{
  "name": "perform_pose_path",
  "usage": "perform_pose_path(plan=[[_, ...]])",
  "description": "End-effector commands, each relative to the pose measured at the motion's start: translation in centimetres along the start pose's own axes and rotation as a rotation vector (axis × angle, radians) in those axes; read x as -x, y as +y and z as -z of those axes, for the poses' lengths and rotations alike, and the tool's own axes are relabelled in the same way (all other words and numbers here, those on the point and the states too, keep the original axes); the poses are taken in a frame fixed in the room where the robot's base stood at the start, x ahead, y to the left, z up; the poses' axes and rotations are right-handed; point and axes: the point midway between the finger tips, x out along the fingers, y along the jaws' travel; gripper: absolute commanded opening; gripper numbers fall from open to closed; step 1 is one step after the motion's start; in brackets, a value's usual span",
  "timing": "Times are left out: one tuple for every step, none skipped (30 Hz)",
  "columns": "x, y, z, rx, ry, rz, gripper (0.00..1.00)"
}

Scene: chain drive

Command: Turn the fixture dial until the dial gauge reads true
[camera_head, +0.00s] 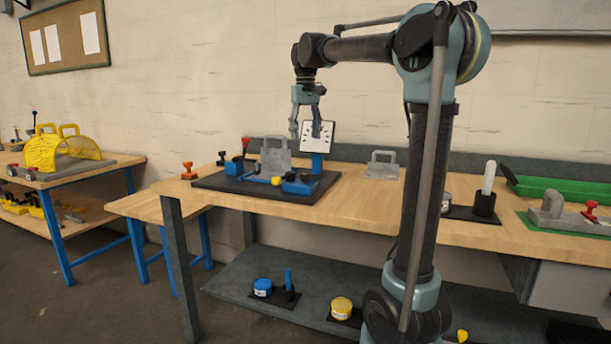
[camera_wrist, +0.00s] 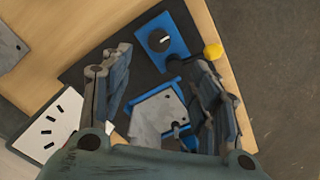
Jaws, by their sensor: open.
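The fixture sits on a dark base plate (camera_head: 235,188) on the wooden bench. The dial (camera_wrist: 159,40) is a round black knob with a white mark, set on a blue block. The dial gauge (camera_head: 323,132) is a white face with black marks on a blue post; part of it also shows in the wrist view (camera_wrist: 48,128). Its reading is too small and partly hidden to tell. My gripper (camera_head: 306,126) is open and empty above the fixture, in front of the gauge face. In the wrist view its spread fingers (camera_wrist: 162,62) point down, with the dial beyond their tips.
A grey plate with a handle (camera_head: 275,156) stands on the fixture's far side. A yellow ball knob (camera_wrist: 212,51) is beside the dial block. Another grey handled part (camera_head: 382,168) stands right of the fixture, with clear bench in front of it.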

Motion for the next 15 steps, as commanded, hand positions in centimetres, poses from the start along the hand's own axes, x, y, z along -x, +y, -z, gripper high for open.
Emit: perform_pose_path(plan=[[-1.0, 0.1, 0.0, -0.002, 0.0, 0.0, 0.55], [-1.5, 0.2, 0.0, -0.003, 0.0, 0.0, 0.55], [-2.2, 0.2, 0.0, -0.004, 0.0, 0.0, 0.55], [-2.8, 0.3, -0.1, -0.004, 0.0, 0.0, 0.55], [-3.3, 0.3, -0.1, -0.004, 0.0, 0.0, 0.55], [-4.0, 0.3, -0.1, -0.005, 0.0, 0.0, 0.55], [-4.5, 0.4, -0.1, -0.005, 0.0, 0.0, 0.55], [-5.1, 0.4, -0.1, -0.005, 0.0, 0.0, 0.55], [-5.8, 0.4, -0.1, -0.005, 0.0, 0.0, 0.55], [-6.3, 0.4, -0.1, -0.006, 0.0, 0.0, 0.55], [-6.8, 0.4, -0.1, -0.006, 0.0, 0.0, 0.55], [-7.5, 0.4, -0.1, -0.006, 0.0, 0.0, 0.55], [-8.1, 0.4, -0.1, -0.006, 0.0, 0.0, 0.55], [-8.6, 0.4, -0.1, -0.006, 0.0, 0.0, 0.55], [-9.3, 0.4, -0.1, -0.006, 0.0, 0.0, 0.55]])
